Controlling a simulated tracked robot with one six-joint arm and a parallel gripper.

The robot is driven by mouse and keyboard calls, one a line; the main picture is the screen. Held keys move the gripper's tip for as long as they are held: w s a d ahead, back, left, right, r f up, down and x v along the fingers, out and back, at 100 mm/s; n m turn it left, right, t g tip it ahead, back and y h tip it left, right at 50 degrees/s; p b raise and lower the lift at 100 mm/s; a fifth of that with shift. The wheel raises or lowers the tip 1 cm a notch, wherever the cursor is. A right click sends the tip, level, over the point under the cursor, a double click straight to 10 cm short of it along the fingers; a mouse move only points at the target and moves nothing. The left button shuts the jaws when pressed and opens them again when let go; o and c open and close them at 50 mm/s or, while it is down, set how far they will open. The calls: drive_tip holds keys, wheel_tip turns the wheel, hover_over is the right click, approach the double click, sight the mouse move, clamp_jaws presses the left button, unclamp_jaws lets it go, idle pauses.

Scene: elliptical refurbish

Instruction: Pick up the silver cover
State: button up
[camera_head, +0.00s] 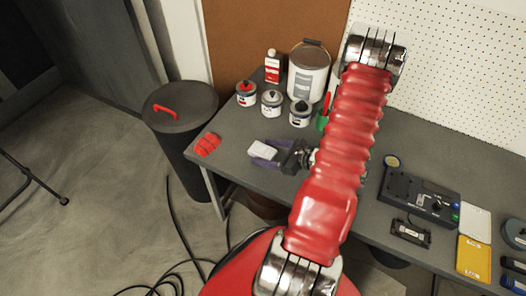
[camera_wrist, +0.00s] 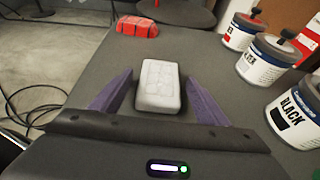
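The silver cover is a pale grey, rounded box-like piece (camera_wrist: 158,84) lying on the grey workbench. It also shows in the head view (camera_head: 263,150), at the left part of the bench. My gripper (camera_wrist: 153,92) is open, with one purple finger on each side of the cover. I cannot tell whether the fingers touch the bench.
A red object (camera_head: 207,144) lies at the bench's left edge. Several paint tins (camera_head: 272,102), a red-and-white bottle (camera_head: 273,67) and a white bucket (camera_head: 308,72) stand behind. A black device (camera_head: 418,196) and a yellow case (camera_head: 474,257) are at right. A dark bin (camera_head: 181,110) stands left.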

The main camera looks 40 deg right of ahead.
sight(267, 152)
drive_tip(key=c, duration=1.2)
drive_tip(key=shift+c, duration=0.2)
wheel_tip(267, 152, up, 10)
idle(0.3)
idle(0.5)
